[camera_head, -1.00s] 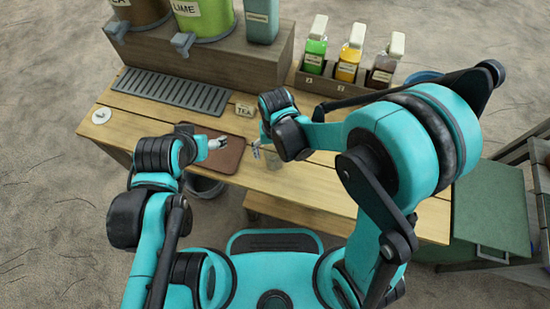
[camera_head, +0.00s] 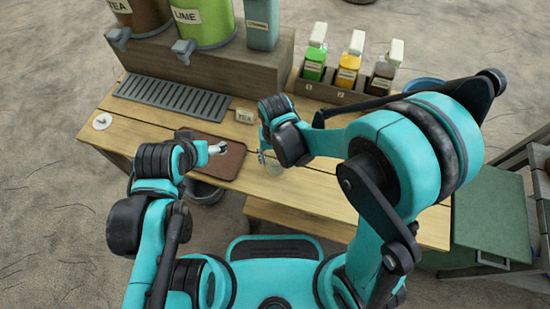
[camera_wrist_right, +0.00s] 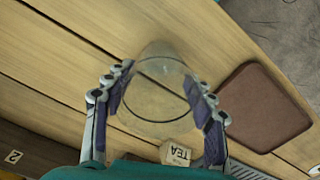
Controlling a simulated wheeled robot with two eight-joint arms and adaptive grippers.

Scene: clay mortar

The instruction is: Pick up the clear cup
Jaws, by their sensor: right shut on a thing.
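The clear cup (camera_wrist_right: 150,118) is between the finger pads of my right gripper (camera_wrist_right: 161,88), which is shut on it in the right wrist view. In the head view the cup (camera_head: 272,167) is a faint see-through shape by the right gripper (camera_head: 264,157), partly hidden by the wrist. I cannot tell whether the cup touches the wooden table. My left gripper (camera_head: 217,148) is over the brown mat, apart from the cup; its fingers are too small to tell open from shut.
The brown mat (camera_head: 226,166) lies left of the cup, with the TEA sign (camera_head: 244,116) behind. A dark drip grate (camera_head: 170,95) and dispensers stand at the back left. A bottle rack (camera_head: 335,94) is at the back right. The table's front edge is close.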

